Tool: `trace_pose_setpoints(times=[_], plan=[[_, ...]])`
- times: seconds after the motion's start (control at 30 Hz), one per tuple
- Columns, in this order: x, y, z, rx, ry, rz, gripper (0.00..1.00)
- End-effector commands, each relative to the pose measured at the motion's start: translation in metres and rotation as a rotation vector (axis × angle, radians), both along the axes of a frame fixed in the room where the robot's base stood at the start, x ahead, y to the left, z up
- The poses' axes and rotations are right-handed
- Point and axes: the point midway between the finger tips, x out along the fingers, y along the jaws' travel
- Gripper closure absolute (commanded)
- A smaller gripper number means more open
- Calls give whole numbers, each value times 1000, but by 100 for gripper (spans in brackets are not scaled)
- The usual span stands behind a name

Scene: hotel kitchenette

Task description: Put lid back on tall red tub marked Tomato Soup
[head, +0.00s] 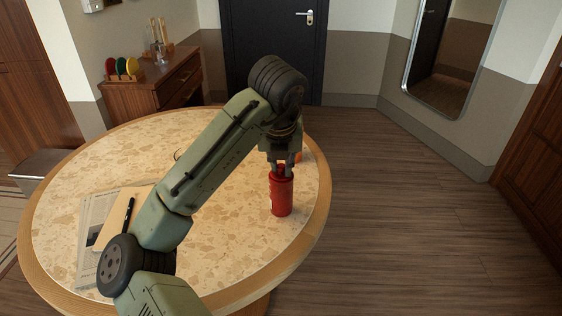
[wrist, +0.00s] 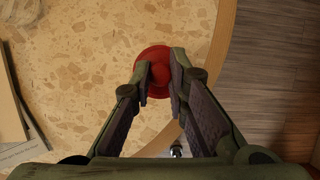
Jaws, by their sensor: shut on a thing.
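The tall red tub (head: 281,198) stands upright near the right edge of the round table. A pale label shows at its left side; I cannot read it. My gripper (head: 282,171) points straight down at the tub's top. In the wrist view, the fingers of my gripper (wrist: 161,76) close on the raised middle of the round red lid (wrist: 153,55). The lid is over the tub's top and hides its mouth. I cannot tell whether the lid is fully seated.
The round speckled table (head: 130,140) has free room at its left and back. A newspaper (head: 88,225) and a notebook with a black pen (head: 128,212) lie at the front left. An orange thing (head: 298,156) is partly hidden behind my gripper.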

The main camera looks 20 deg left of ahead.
Motion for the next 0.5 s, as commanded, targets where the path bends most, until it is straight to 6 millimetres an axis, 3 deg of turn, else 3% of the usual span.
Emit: trace_pose_setpoints(times=[0.17, 0.2, 0.5], plan=[[0, 0, 0, 0, 0, 0, 97], [0, 0, 0, 0, 0, 0, 84], [0, 0, 0, 0, 0, 0, 64]])
